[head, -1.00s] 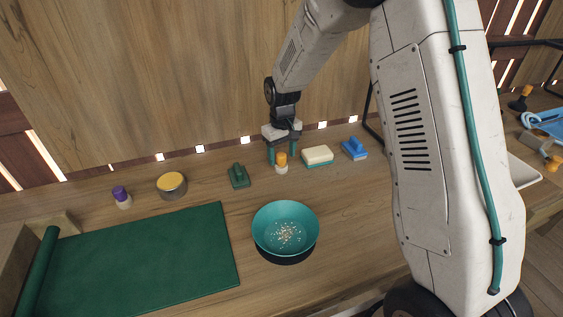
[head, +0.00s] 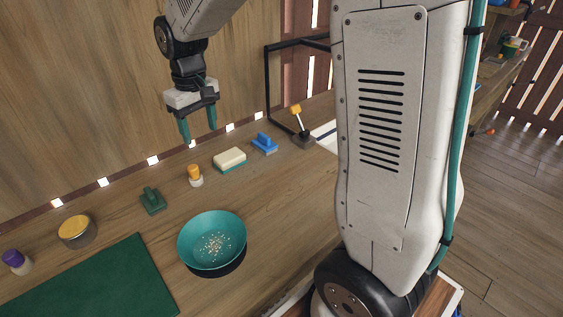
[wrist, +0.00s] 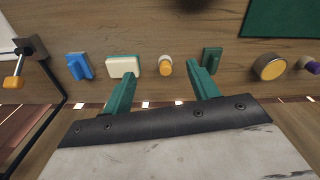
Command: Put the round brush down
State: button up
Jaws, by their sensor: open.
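The round brush (head: 194,176) has an orange handle and a pale round base. It stands upright on the wooden counter, between the green scrubber and the cream sponge. My gripper (head: 199,136) is open and empty, raised above and behind the brush, with clear air between them. In the wrist view the brush (wrist: 165,66) shows beyond and between the two teal fingers of my gripper (wrist: 164,80), touching neither.
Along the counter are a green scrubber (head: 152,201), a cream sponge (head: 229,159), a blue brush (head: 264,144), a yellow-lidded tin (head: 76,231) and a purple-topped item (head: 16,261). A teal bowl of crumbs (head: 212,240) sits in front. Bare wood surrounds the brush.

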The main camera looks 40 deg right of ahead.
jog(key=s+r+m, duration=0.1)
jog(key=s+r, duration=0.1)
jog(key=s, duration=1.2)
jog(key=s+d+r+m, duration=0.1)
jog(key=s+r, duration=0.2)
jog(key=s, duration=1.2)
jog(key=shift+d+r+t, duration=0.2)
jog(key=shift+d+t, duration=0.1)
jog(key=shift+t, duration=0.1)
jog(key=shift+o, duration=0.4)
